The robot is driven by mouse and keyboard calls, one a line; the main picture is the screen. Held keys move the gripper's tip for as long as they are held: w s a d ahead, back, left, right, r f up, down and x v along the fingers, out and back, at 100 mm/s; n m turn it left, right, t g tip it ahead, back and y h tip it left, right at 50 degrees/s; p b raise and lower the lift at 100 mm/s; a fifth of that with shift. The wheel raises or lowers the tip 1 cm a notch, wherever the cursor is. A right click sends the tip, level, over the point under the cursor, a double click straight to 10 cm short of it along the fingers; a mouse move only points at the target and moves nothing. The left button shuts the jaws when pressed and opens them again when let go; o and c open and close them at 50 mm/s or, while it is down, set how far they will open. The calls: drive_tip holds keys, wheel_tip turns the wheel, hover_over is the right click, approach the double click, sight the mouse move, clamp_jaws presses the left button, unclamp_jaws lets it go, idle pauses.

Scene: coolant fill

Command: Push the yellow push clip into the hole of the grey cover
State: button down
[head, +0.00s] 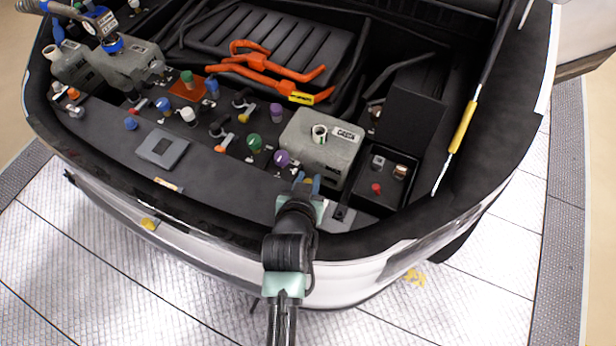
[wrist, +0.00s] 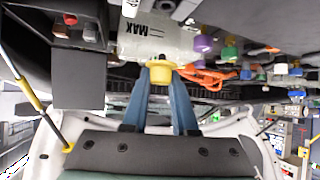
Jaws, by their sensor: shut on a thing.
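My gripper (wrist: 160,98) has blue fingers and is shut on the yellow push clip (wrist: 160,74), which sits between the fingertips in the wrist view. The clip cannot be made out there. A flat grey square piece with a darker middle (head: 146,149) lies on the dark front panel, well left of my gripper. It looks like the grey cover, but its hole is not clear. The clip is apart from it.
The grey tank (head: 333,157) stands just beyond my gripper; its MAX marking shows in the wrist view. Several coloured caps, including a purple one (head: 282,158) and a green one (head: 255,142), stand left of my gripper. Orange cables (head: 270,72) lie farther back.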

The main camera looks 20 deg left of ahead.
drive_tip(key=shift+f+b, duration=1.5)
drive_tip(key=shift+f, duration=0.75)
drive_tip(key=shift+f+b, duration=0.6)
drive_tip(key=shift+f, duration=0.6)
drive_tip(key=c, duration=0.6)
unclamp_jaws()
drive_tip(key=v, duration=1.3)
drive_tip(key=shift+d, duration=0.1)
